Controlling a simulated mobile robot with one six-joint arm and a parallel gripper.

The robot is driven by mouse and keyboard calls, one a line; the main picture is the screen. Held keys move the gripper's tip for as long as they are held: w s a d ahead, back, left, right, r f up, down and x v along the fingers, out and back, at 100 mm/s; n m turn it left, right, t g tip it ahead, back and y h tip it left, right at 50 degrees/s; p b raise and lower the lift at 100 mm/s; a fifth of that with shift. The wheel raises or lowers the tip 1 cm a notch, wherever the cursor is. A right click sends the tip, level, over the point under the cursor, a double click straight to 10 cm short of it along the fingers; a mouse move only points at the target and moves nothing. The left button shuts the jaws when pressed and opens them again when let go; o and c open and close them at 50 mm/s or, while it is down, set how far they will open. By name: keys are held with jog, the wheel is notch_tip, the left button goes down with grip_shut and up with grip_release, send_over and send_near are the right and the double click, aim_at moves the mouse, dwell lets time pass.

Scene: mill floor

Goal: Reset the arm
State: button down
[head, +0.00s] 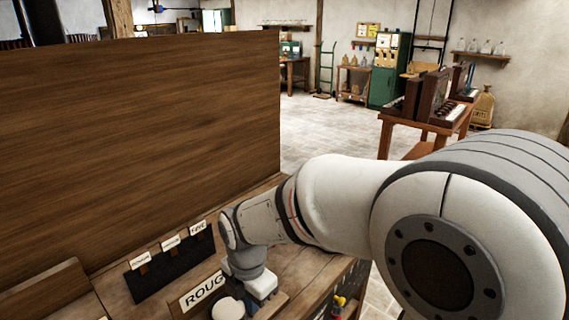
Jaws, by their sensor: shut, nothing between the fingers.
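My arm reaches from the right edge of the head view down to a wooden bench (310,262). The wrist is bent downward over the bench's right part. My gripper (258,288) is at the arm's end, low in the picture beside a sign reading "ROUG" (203,290), whose remaining letters are hidden by my wrist. The gripper is shut, with nothing seen held in it. Its fingertips are hard to make out behind the wrist parts.
A tall wooden panel (140,140) rises behind the bench. A dark rack with several labelled cards (170,243) stands before it. To the right are a wooden table (425,128) with dark racks, and a green cabinet (390,75) farther back. Open stone floor (325,130) lies between.

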jog(key=s+d+r+m+t, duration=0.1)
jog(key=s+d+r+m, duration=0.1)
jog(key=d+m, duration=0.5)
jog(key=s+d+r+m, duration=0.2)
jog(key=d+m, duration=0.5)
jog(key=m, duration=0.4)
jog(key=s+d+r+m+t, duration=0.1)
jog(key=s+d+m, duration=0.3)
jog(key=d+m, duration=0.4)
jog(key=shift+r+m+t, duration=0.3)
jog(key=shift+r+m, duration=0.35)
jog(key=shift+m, duration=0.25)
